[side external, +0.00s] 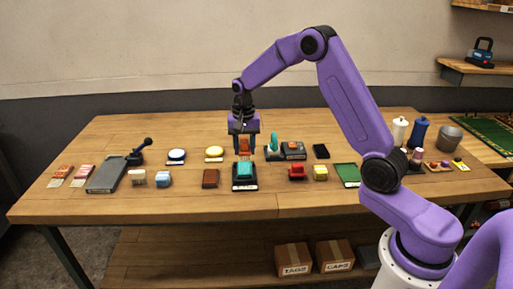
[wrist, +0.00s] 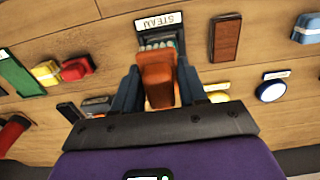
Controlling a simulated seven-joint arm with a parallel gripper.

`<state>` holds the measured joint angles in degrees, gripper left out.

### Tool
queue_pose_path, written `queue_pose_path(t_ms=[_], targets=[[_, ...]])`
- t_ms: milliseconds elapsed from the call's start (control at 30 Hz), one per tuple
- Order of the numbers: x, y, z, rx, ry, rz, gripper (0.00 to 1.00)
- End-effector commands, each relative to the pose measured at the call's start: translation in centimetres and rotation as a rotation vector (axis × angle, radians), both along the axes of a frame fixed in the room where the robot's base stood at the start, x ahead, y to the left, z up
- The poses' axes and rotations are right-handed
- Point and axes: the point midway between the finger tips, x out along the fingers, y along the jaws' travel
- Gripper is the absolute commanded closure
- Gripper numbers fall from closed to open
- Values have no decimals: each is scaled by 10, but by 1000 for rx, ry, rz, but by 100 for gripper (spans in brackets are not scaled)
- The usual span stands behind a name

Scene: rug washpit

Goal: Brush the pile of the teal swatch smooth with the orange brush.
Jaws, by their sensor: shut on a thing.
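My gripper (side external: 245,145) is shut on the orange brush (side external: 244,147), fingers pointing down, over the middle of the table. In the wrist view the brush (wrist: 157,80) sits between the two dark fingers. A teal piece (side external: 245,170), apparently the swatch, lies on a dark block with a white label, just in front of the brush in the side view.
A brown block (side external: 211,178) stands left of the dark block; red (side external: 297,172) and yellow (side external: 320,173) pieces stand right. The table's front strip is clear.

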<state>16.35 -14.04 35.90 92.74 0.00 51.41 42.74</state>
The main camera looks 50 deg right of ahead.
Motion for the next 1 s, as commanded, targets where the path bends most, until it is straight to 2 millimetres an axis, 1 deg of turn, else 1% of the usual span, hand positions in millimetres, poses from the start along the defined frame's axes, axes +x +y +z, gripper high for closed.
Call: queue_pose_path(t_ms=[167,267,867,967,1000], targets=[[2,1,-5,0,0,0,82],[2,1,-12,0,1,-1,82],[2,0,-66,0,1,-1,82],[1,1,-79,0,3,0,82],[4,-2,-82,0,0,-2,82]])
